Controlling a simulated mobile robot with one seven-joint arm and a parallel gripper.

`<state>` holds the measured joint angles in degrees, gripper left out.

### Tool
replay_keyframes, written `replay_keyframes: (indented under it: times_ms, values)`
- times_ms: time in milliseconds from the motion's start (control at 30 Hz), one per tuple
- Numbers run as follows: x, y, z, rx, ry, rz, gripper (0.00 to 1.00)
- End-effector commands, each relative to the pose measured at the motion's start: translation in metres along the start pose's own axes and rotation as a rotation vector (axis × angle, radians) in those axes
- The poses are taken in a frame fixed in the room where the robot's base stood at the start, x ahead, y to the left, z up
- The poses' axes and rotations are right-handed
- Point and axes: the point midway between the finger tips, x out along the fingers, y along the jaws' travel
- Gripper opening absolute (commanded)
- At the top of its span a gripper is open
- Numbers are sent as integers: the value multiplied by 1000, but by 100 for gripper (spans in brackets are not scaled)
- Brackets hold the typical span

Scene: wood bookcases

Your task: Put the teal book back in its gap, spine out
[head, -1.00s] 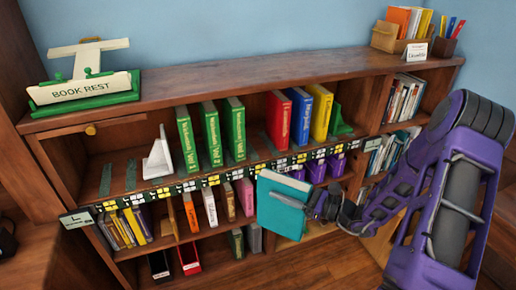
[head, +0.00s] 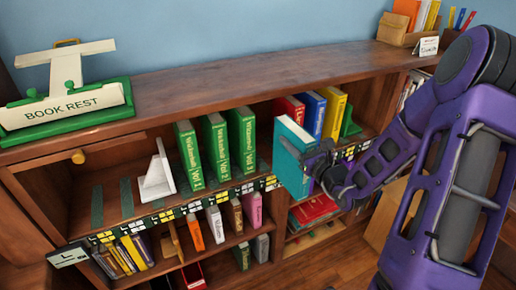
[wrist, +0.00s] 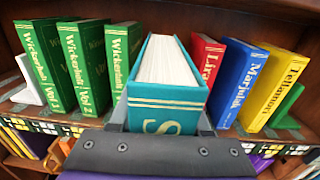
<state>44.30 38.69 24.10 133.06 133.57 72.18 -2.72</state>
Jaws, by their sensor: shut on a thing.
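The teal book (head: 293,155) is upright in my gripper (head: 322,163), in front of the upper shelf. In the wrist view my gripper (wrist: 158,152) is shut on the teal book (wrist: 165,110), its gold-lined spine facing the camera and its pages showing on top. Behind it is the gap, between the third green book (wrist: 117,62) and the red book (wrist: 205,62). The teal book covers most of the gap. I cannot tell whether its far end has passed the shelf edge.
Two more green books (head: 189,155) and a white bookend (head: 157,172) stand to the left. Blue (head: 311,112) and yellow (head: 334,112) books and a green bookend (head: 350,122) stand to the right. The bookcase top (head: 200,92) is above. A book rest (head: 65,108) stands top left.

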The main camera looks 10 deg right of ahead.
Motion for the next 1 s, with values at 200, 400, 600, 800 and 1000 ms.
replay_keyframes:
  times_ms: [200,400,600,800,1000]
  values:
    - [8,-5,6,0,-2,-40,0]
    - [50,-6,7,0,-4,-40,0]
    - [98,-8,6,1,-4,-40,0]
    - [134,-10,6,2,-3,-42,0]
    - [148,-10,7,1,-3,-41,0]
